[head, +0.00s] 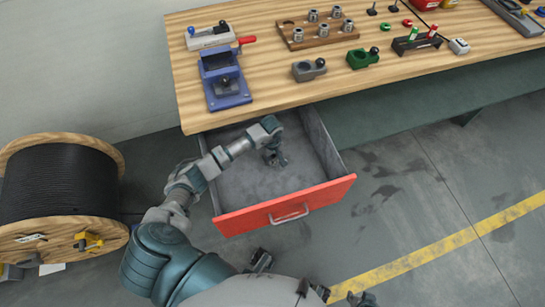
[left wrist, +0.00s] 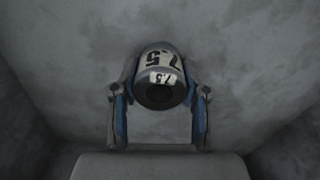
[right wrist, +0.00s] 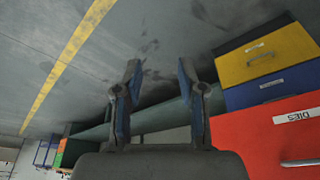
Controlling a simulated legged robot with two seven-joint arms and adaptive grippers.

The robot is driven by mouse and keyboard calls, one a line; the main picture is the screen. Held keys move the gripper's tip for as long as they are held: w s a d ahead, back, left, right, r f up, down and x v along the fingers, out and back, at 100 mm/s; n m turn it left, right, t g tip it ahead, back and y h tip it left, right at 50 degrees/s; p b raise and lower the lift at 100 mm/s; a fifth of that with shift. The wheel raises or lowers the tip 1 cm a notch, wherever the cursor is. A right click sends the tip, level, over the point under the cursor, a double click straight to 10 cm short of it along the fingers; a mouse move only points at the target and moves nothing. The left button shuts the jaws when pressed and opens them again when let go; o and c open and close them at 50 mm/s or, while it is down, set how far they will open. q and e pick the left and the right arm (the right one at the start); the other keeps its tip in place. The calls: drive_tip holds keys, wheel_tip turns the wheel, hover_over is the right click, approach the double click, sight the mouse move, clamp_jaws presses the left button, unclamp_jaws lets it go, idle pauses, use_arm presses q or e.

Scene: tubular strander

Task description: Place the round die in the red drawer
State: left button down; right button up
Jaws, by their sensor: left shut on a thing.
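The red drawer (head: 250,216) is pulled open below the workbench, with a grey interior. In the right wrist view the red drawer front (right wrist: 255,135) bears a label reading "DIES". My left gripper (head: 277,158) is inside the open drawer's outline, over its floor. In the left wrist view it is shut on the round die (left wrist: 162,72), a dark grey cylinder with a central hole and a "7.5" label. The grey drawer walls surround it; the gap to the floor is hard to tell. My right gripper (right wrist: 158,85) is open and empty, outside the drawer.
The wooden workbench (head: 280,75) above the drawer holds a blue fixture (head: 223,80), a brown tray (head: 318,32), a green holder (head: 362,58) and a grey holder (head: 309,69). A cable reel (head: 62,180) stands at left. Floor at right is clear.

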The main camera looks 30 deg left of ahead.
use_arm(q)
drive_tip(key=c, duration=0.6)
unclamp_jaws()
drive_tip(key=shift+a, duration=0.15)
use_arm(e)
drive_tip(key=shift+w+a, duration=0.15)
drive_tip(key=shift+w, duration=0.15)
drive_tip(key=shift+a, duration=0.1)
use_arm(q)
drive_tip(key=shift+r, duration=0.15)
wheel_tip(320, 180, up, 4)
drive_tip(key=shift+w+f+p, duration=0.1)
drive_tip(key=shift+f+p, duration=0.15)
drive_tip(key=shift+p, duration=0.15)
wheel_tip(320, 180, up, 8)
drive_tip(key=shift+a+f+p, duration=0.15)
drive_tip(key=shift+p, duration=0.4)
drive_tip(key=shift+r, duration=0.3)
use_arm(e)
drive_tip(key=shift+g, duration=0.6)
drive_tip(key=f, duration=0.1)
drive_tip(key=s+f, duration=0.1)
drive_tip(key=f, duration=0.2)
drive_tip(key=shift+s+d, duration=0.35)
